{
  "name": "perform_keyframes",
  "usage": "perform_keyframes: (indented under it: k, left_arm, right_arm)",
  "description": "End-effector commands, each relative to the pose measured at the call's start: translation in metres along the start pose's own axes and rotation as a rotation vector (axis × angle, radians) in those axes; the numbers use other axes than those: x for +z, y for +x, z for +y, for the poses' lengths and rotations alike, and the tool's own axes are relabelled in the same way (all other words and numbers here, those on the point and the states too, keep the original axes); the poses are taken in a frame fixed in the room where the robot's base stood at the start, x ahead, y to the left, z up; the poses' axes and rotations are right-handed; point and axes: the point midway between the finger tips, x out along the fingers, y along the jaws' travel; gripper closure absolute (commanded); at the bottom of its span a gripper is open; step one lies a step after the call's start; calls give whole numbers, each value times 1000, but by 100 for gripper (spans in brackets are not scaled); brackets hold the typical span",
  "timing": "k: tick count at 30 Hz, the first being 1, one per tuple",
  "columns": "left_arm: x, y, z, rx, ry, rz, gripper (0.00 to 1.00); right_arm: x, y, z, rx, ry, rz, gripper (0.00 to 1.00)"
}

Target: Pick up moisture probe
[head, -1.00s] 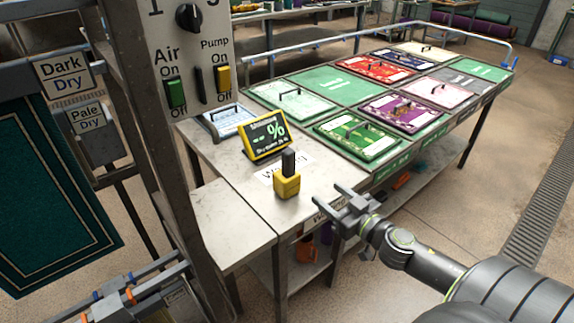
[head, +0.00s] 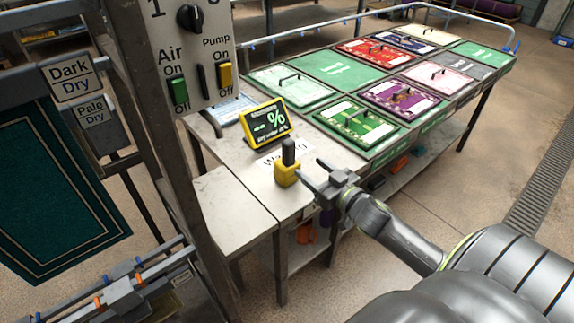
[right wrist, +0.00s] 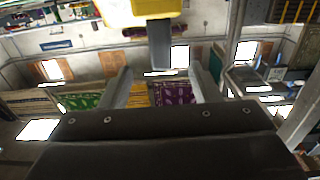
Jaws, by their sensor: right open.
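The moisture probe (head: 287,174) stands upright on the light worktop (head: 237,178). It has a yellow block base and a dark upright handle. My right gripper (head: 313,174) is open and empty just to the right of the probe, its fingers pointing at it. In the right wrist view the probe's dark handle (right wrist: 160,50) hangs below its yellow base, upside down, ahead of the gap between the open fingers (right wrist: 161,84). A small gap seems to remain between fingers and handle. My left gripper does not show.
A yellow-framed display (head: 267,123) with a percent sign stands behind the probe. Colored rug sample panels (head: 357,124) cover the table to the right. A post with a switch panel (head: 195,60) rises at left. A dark green rug (head: 60,190) hangs at far left.

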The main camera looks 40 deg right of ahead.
Motion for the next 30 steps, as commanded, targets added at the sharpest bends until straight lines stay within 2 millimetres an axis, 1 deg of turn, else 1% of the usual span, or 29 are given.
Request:
perform_keyframes:
  k: [3, 10, 15, 19, 26, 30]
  left_arm:
    - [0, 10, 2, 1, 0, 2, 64]
    - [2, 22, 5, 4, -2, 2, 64]
    - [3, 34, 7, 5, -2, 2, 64]
    - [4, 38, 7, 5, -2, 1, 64]
    - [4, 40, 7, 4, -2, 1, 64]
    - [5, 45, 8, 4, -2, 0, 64]
  right_arm:
    - [2, 10, 1, 3, 0, 5, 44]
    - [2, 26, 0, 0, 1, 3, 44]
    - [2, 50, 0, 1, 1, 4, 44]
    - [2, 65, 0, 2, 2, 3, 44]
    - [1, 78, 0, 1, 1, 1, 44]
    - [2, 96, -1, 1, 3, 3, 44]
